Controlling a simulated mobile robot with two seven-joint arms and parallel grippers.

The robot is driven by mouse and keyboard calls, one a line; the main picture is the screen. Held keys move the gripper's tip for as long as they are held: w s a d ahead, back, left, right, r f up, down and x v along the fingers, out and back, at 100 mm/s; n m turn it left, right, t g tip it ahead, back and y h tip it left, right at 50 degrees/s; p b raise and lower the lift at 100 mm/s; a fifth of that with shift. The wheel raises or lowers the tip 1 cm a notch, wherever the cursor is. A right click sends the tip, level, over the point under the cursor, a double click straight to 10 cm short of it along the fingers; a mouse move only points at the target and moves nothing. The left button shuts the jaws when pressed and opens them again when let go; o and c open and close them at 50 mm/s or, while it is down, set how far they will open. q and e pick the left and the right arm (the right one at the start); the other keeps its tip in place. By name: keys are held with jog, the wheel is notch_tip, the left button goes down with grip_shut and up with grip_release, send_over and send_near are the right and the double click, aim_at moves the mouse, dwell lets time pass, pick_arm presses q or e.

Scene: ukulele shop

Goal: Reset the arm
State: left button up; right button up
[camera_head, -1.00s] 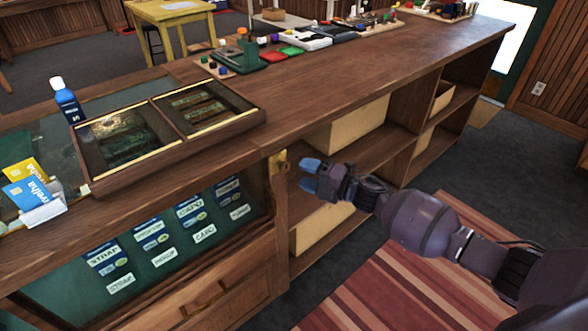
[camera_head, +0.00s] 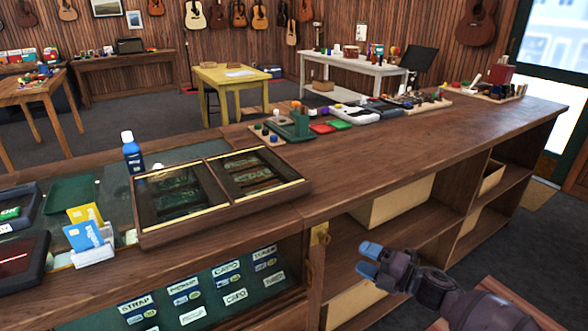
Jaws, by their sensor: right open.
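My right gripper (camera_head: 369,260) has blue fingertips, and they stand apart with nothing between them. My right arm (camera_head: 462,305) comes in from the lower right. My left gripper and left arm are outside the view.
The wooden counter (camera_head: 400,143) runs across the view, its middle top bare. A glass-topped display box (camera_head: 220,190), a blue bottle (camera_head: 132,152) and a card holder (camera_head: 93,256) stand at left. Open shelves hold cardboard boxes (camera_head: 395,200). A yellow table (camera_head: 235,76) stands beyond.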

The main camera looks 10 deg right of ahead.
jog(key=s+f+m+h, duration=0.4)
jog(key=s+m, duration=0.4)
jog(key=s, duration=0.2)
jog(key=s+f+m+g+h, duration=0.1)
jog(key=s+f+m+h, duration=0.2)
jog(key=s+m, duration=0.6)
jog(key=s+f+m+g+h+p, duration=0.1)
jog(key=s+f+m+h, duration=0.3)
jog(key=s+m, duration=0.4)
jog(key=s+h, duration=0.1)
jog(key=s, duration=0.2)
jog(key=shift+a+f+m, duration=0.3)
jog(key=shift+a+f, duration=0.05)
jog(key=shift+a, duration=0.05)
